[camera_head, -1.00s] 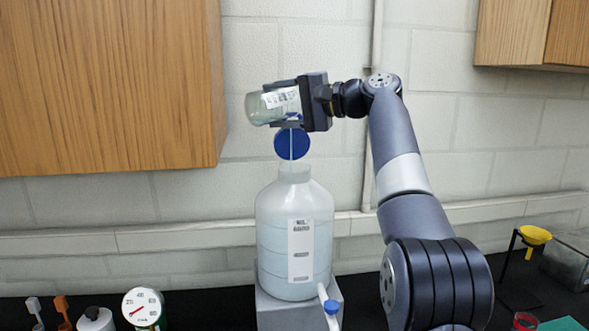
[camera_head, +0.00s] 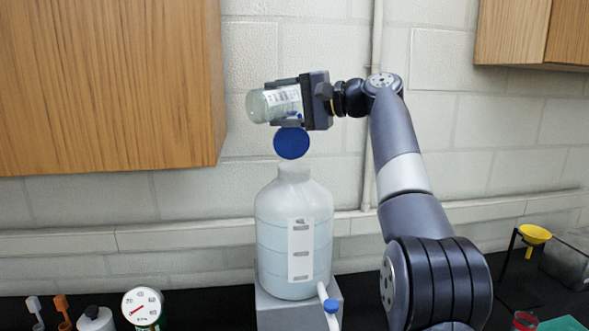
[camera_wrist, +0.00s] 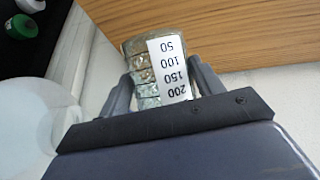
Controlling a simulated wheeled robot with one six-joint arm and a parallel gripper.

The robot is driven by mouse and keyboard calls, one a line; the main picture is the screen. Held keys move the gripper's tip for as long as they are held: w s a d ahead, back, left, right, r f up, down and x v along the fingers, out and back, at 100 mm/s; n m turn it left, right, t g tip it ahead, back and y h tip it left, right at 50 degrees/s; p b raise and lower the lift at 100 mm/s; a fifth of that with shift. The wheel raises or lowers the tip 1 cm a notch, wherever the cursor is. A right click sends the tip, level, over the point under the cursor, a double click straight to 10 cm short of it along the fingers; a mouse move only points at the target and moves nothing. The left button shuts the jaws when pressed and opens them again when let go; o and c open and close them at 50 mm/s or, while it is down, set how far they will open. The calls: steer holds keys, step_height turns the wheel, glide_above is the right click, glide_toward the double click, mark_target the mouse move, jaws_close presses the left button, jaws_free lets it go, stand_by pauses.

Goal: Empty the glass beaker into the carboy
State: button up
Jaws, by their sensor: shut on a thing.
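My gripper (camera_head: 285,102) is shut on the glass beaker (camera_head: 258,106) and holds it tipped on its side, above the carboy. The beaker has a white label; the wrist view shows it between my fingers, its printed scale (camera_wrist: 168,70) reading 50 to 200. Whether liquid is left inside is unclear. The carboy (camera_head: 271,232) is translucent white with a labelled scale and pale bluish contents, and stands upright below. Its mouth (camera_head: 294,170) is under the beaker, apart from it. A blue round cap (camera_head: 291,143) shows between the beaker and the mouth. No stream shows now.
The carboy stands on a grey block (camera_head: 275,312) with a blue-handled spigot (camera_head: 331,307) at its front. A wooden cabinet (camera_head: 110,85) hangs close left of the beaker. A dial gauge (camera_head: 143,307) and bottle (camera_head: 96,319) are lower left; a yellow funnel (camera_head: 535,234) is right.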

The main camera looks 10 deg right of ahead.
mark_target(277, 116)
steer(key=shift+s+a+f+n, duration=0.25)
steer(key=shift+a+f+n, duration=0.05)
steer(key=shift+f+n, duration=0.2)
steer(key=shift+a+f+h, duration=0.15)
steer(key=shift+f+h, duration=0.15)
steer(key=shift+f, duration=0.9)
steer(key=s+a+f+n+t+h+b, duration=0.1)
steer(key=a+f+n+h+b, duration=0.1)
steer(key=f+n+b, duration=0.3)
steer(key=s+a+f+n+t+h+b, duration=0.1)
steer(key=s+a+f+n+h+b, duration=0.1)
steer(key=f+n+b, duration=0.4)
steer(key=a+f+h, duration=0.1)
steer(key=h, duration=0.1)
steer(key=shift+s+f+h, duration=0.15)
steer(key=shift+f+h, duration=0.05)
steer(key=shift+h, duration=0.2)
